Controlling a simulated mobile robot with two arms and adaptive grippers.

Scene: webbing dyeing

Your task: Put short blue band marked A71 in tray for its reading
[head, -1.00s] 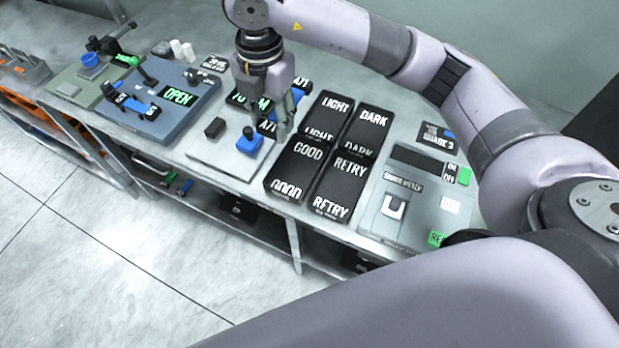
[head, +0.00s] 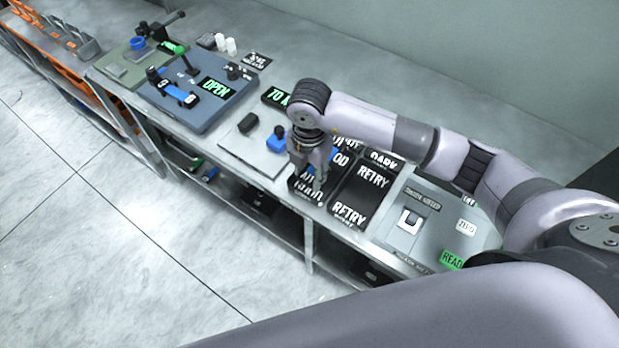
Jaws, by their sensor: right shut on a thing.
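I cannot tell whether the band touches the tray. The LIGHT tray is mostly hidden. My left gripper is not in view.
The grey meter (head: 420,232) with a green READ button (head: 452,260) stands right of the trays. Left of them are a pale plate (head: 245,152) with a blue knob (head: 277,142) and a blue-grey station with a lit OPEN sign (head: 215,87). The bench's front edge is close.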

